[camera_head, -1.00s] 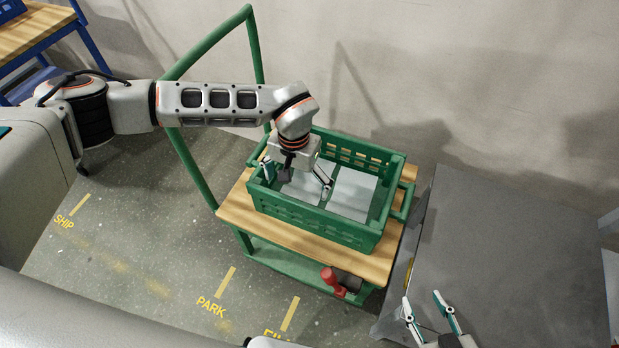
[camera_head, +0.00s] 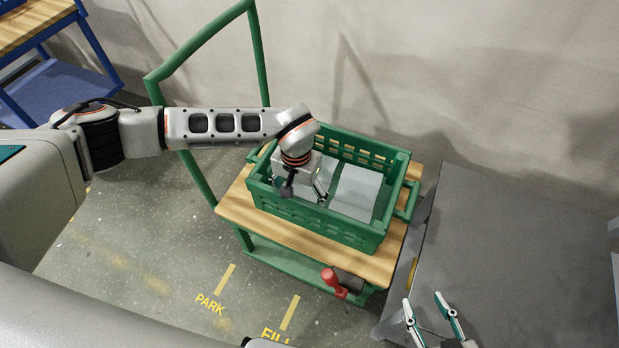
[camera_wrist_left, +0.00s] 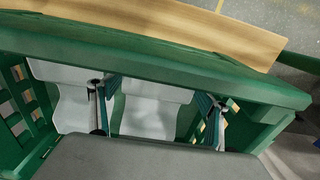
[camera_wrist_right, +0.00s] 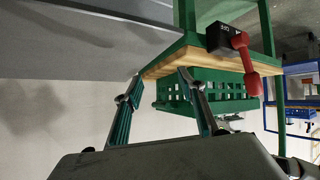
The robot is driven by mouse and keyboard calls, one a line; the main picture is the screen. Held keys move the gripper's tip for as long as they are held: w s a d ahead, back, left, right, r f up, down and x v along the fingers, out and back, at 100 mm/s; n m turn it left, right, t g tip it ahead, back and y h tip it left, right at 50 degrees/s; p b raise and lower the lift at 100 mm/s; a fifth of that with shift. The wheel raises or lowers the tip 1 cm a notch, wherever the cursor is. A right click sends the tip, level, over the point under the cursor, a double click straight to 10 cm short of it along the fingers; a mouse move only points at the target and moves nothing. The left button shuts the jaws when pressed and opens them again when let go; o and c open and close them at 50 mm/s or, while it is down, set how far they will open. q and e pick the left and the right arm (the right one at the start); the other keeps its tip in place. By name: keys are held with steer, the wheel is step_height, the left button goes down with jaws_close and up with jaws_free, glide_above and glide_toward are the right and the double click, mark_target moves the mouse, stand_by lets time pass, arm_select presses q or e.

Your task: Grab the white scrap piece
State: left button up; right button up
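Two white scrap sheets lie side by side in the green crate (camera_head: 318,222). The right-hand sheet (camera_head: 356,192) is plainly visible in the head view; the left-hand one is mostly hidden under my left gripper (camera_head: 303,191). In the left wrist view a wavy-edged white sheet (camera_wrist_left: 150,112) shows between the open fingers of my left gripper (camera_wrist_left: 158,108), and another white sheet (camera_wrist_left: 70,100) lies to the left. I cannot tell whether the fingers touch either sheet. My right gripper (camera_head: 424,304) is open and empty; it also shows in the right wrist view (camera_wrist_right: 156,88).
The crate stands on a wood-topped cart (camera_head: 290,236) with a green frame. A red handle (camera_head: 333,283) sticks out at its front. A grey table (camera_head: 510,250) stands to the right, under my right gripper. A wall is close behind the cart.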

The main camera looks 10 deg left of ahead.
steer(key=shift+s+f, duration=0.15)
steer(key=shift+f, duration=0.1)
arm_select(q)
steer(key=shift+r, duration=0.1)
